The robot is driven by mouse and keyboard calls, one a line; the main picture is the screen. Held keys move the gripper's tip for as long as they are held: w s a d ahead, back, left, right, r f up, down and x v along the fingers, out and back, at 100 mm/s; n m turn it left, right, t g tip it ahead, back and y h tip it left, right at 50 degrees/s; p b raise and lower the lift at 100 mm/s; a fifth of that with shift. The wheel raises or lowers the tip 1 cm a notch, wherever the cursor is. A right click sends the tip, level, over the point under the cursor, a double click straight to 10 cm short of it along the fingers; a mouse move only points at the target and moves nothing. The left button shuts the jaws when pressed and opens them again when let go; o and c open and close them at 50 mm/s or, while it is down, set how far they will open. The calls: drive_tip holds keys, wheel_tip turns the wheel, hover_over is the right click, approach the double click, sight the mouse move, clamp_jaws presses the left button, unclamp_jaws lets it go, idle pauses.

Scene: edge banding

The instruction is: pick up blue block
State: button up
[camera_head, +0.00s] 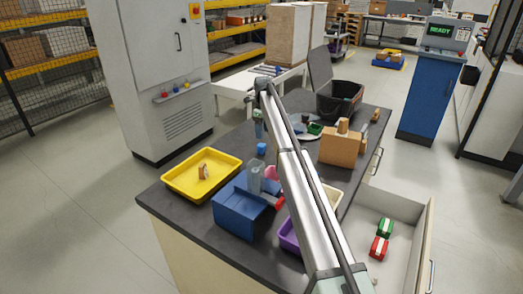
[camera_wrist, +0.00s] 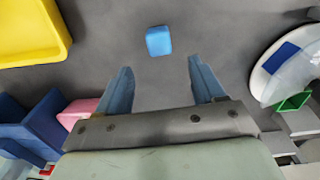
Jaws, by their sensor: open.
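The blue block (camera_head: 262,149) is small and stands on the dark bench top, to the right of the yellow tray. In the wrist view the blue block (camera_wrist: 159,41) lies ahead of my gripper (camera_wrist: 158,80), roughly centred between the line of its two fingers. The fingers are spread apart with nothing between them. In the head view my gripper (camera_head: 258,130) is at the far end of my arm, just above and behind the block as seen there, and apart from it.
A yellow tray (camera_head: 177,186) holds a small item. A blue bin (camera_head: 238,216), a clear cup (camera_head: 254,176) and a pink item (camera_head: 270,172) stand nearer. A brown block holder (camera_head: 340,150) and black crate (camera_head: 351,88) are to the right. An open drawer (camera_head: 400,207) juts out.

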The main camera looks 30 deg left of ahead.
sight(262, 145)
wheel_tip(262, 145, down, 9)
drive_tip(key=shift+a+f, duration=0.1)
idle(0.5)
drive_tip(key=c, duration=1.1)
